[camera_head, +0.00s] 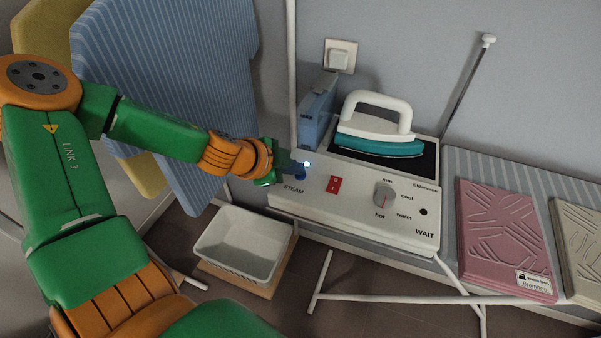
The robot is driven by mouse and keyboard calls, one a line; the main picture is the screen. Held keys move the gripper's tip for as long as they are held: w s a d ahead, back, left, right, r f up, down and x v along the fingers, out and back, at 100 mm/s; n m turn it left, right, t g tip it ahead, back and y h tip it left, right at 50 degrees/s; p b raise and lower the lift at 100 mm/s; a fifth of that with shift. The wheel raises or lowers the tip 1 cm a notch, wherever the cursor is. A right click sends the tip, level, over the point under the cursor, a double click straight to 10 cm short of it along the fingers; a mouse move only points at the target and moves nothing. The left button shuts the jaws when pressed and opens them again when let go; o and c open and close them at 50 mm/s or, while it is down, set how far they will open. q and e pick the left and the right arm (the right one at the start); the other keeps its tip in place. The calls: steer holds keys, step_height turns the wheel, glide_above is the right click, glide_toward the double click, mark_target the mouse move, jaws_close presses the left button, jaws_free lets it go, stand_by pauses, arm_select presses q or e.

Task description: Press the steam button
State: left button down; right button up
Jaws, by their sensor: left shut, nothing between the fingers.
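The steam station (330,222) is a white box with a sloped front panel. Its blue steam button (300,177) sits at the panel's left end, just above the printed word STEAM. My left gripper (303,167) is shut and empty, with its tips at the blue button, partly covering it. I cannot tell whether the tips touch the button. My right gripper is not in view.
A red switch (334,184) and a round dial (384,194) are on the same panel. An iron (378,140) with a teal sole rests on top. A blue tank (317,112) stands behind. Pink (503,235) and beige folded pieces lie right. A white bin (243,246) sits below.

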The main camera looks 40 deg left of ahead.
mark_target(296, 177)
arm_select(q)
steer(key=shift+r+p, duration=0.8)
step_height(296, 177, up, 5)
steer(key=p, duration=0.5)
steer(key=shift+r, duration=0.1)
steer(key=shift+f, duration=0.2)
